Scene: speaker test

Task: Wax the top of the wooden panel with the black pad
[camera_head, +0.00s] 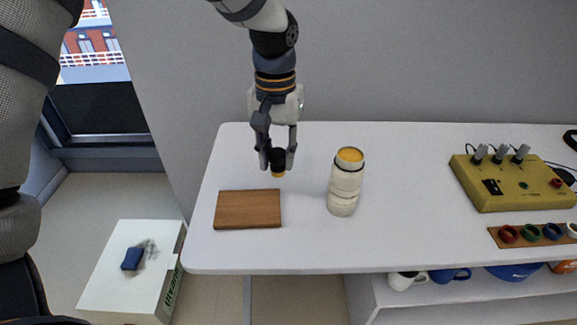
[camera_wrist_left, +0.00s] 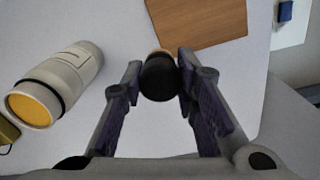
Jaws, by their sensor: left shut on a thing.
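The wooden panel (camera_head: 248,210) lies flat on the white table at its left part; it also shows at the top of the left wrist view (camera_wrist_left: 203,20). My left gripper (camera_head: 277,161) is shut on the black pad (camera_head: 278,155), a small round black piece with a yellow-orange underside. It holds the pad upright behind the panel and a little to its right, apart from it. In the left wrist view the pad (camera_wrist_left: 159,80) sits between the fingertips. My right gripper is in neither view.
A cream container (camera_head: 342,190) with a yellow top stands right of the panel. A yellow device (camera_head: 515,184) with knobs and a strip of coloured rings (camera_head: 535,235) are at the right. Mugs (camera_head: 450,275) sit on a shelf below. A white box (camera_head: 115,285) bears a blue block (camera_head: 131,259).

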